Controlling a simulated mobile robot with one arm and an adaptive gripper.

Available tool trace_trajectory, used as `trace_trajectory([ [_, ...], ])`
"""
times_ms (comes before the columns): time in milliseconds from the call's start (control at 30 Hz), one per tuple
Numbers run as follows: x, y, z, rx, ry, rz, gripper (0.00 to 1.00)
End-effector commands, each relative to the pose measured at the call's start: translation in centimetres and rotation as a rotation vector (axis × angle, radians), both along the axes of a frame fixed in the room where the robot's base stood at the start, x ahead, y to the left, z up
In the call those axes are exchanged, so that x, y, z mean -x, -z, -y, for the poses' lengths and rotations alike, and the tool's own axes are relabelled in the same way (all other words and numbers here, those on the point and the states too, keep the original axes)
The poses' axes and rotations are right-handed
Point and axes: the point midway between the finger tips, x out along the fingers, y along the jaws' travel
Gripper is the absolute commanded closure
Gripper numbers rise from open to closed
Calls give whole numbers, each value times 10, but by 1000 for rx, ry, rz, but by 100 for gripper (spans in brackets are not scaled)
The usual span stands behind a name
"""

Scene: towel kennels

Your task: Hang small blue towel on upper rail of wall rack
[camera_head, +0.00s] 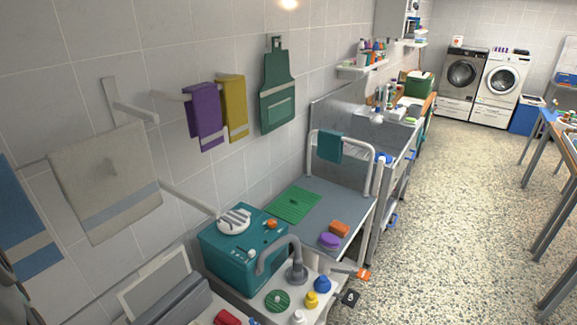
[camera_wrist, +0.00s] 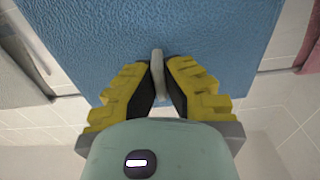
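A blue towel (camera_head: 28,232) with a grey stripe hangs at the left edge of the head view, partly cut off. In the wrist view the blue towel (camera_wrist: 215,40) fills the top middle. A small pale tab (camera_wrist: 157,66) stands out from it. The fingers of my gripper (camera_wrist: 160,76) close in from both sides on this tab and appear to touch it. My gripper is hard to make out in the head view. The wall rack has a grey bracket (camera_head: 135,110) and a thin rail (camera_head: 188,203) that runs behind a beige towel.
The beige towel (camera_head: 100,185) hangs right of the blue one. Purple (camera_head: 204,112) and yellow (camera_head: 233,105) towels and a green apron (camera_head: 278,95) hang farther along the wall. A teal box (camera_head: 225,262), a tap (camera_head: 292,258) and bottles stand below.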

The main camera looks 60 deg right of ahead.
Motion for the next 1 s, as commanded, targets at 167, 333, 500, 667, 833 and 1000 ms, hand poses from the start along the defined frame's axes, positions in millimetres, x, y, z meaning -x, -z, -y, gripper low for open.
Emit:
trace_trajectory([
  [167,0,9,0,0,0,0,100],
  [333,0,19,0,0,0,1,100],
  [500,0,27,0,0,0,1,100],
  [667,0,28,0,0,0,2,100],
  [833,0,27,0,0,0,2,100],
  [1000,0,27,0,0,0,1,81],
])
